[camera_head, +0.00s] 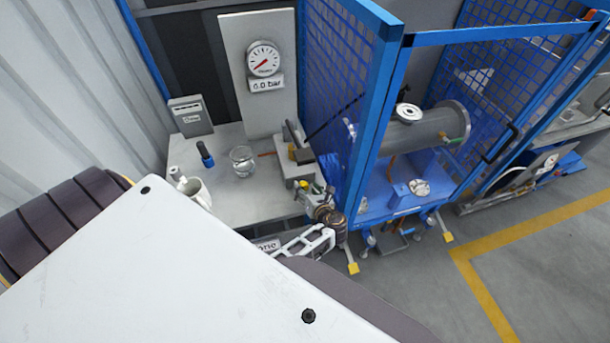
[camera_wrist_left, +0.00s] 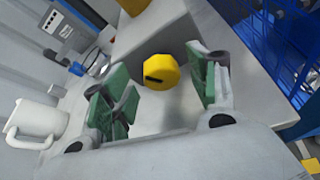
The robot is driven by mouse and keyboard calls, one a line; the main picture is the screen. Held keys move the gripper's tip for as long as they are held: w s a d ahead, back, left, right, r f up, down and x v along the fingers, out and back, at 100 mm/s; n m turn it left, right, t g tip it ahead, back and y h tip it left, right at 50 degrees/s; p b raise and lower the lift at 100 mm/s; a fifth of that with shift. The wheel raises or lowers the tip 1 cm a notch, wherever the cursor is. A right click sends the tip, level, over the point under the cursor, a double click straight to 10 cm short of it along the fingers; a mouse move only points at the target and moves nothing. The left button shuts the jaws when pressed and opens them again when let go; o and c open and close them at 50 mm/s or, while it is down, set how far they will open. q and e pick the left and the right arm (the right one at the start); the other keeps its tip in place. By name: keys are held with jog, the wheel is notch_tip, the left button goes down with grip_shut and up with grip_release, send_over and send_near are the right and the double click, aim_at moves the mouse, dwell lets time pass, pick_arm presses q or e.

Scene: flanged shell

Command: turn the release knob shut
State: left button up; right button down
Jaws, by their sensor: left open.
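The release knob (camera_wrist_left: 160,72) is round and yellow with a dark mark on its face, on the front of a light grey block (camera_wrist_left: 150,32) in the left wrist view. My left gripper (camera_wrist_left: 158,90) is open. Its green-padded fingers stand on either side of the knob, with a visible gap to each pad; I cannot tell how deep the knob sits between them. In the head view the left gripper (camera_head: 322,205) is at the front of the grey block (camera_head: 296,166), and the knob is small and partly covered there. My right gripper is not in view.
A gauge (camera_head: 263,59) on an upright panel reads 0.0 bar. A blue mesh cage (camera_head: 380,120) around a grey cylinder (camera_head: 425,130) stands close on the right.

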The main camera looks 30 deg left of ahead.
pick_arm(q)
jog(key=shift+v, duration=2.95)
jog(key=shift+w+a, duration=0.1)
